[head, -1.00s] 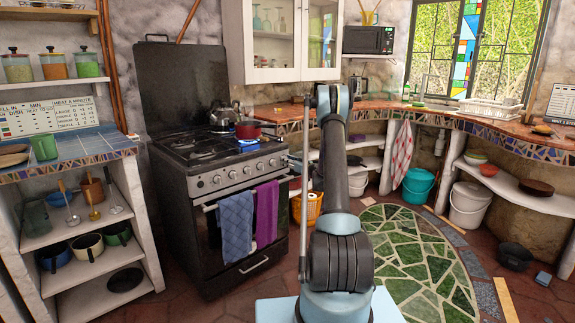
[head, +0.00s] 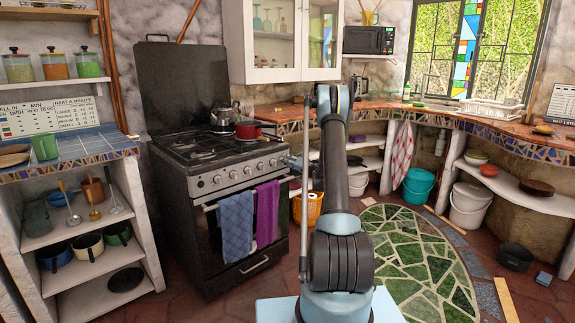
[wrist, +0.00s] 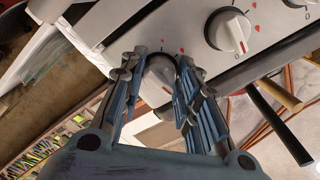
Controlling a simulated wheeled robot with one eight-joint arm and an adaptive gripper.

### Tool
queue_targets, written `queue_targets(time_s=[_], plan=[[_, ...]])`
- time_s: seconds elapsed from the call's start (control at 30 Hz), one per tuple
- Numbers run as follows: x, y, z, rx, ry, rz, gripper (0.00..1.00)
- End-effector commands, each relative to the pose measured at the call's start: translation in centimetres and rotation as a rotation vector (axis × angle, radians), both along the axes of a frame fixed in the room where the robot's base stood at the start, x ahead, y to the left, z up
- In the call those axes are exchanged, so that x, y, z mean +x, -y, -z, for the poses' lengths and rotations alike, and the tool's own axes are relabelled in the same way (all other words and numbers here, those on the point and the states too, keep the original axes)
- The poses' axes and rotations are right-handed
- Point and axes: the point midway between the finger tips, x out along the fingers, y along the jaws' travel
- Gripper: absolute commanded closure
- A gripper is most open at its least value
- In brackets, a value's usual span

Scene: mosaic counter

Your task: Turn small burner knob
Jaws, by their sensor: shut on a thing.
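The stove (head: 180,185) stands left of centre in the head view, with a row of knobs (head: 232,175) along its front panel. In the wrist view my gripper (wrist: 160,83) has its two blue fingers on either side of a pale round knob (wrist: 160,70), shut on it. The knob's lower part is partly hidden between the fingers. A neighbouring white knob (wrist: 229,30) with a red mark sits free to the upper right. In the head view my gripper (head: 290,161) shows only partly at the panel's right end, and the knob it holds is not clear there.
A red pot (head: 249,130) and a grey kettle (head: 224,118) stand on the stove top. A blue towel (head: 236,226) and a purple towel (head: 267,210) hang from the oven handle below the knobs. An orange basket (head: 308,208) stands right of the stove.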

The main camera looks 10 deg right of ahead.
Motion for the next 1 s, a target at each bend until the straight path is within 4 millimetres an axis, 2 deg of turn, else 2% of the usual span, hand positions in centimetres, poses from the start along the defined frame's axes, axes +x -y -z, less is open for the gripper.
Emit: queue_targets(time_s=[0.4, 0.97, 1.0], plan=[[0.16, 0.25, 0.03, 0.157, -0.114, 0.006, 0.94], [0.15, 0.26, 0.07, 0.179, -0.132, 0.006, 0.94], [0.15, 0.26, 0.07, 0.179, -0.132, 0.006, 0.63]])
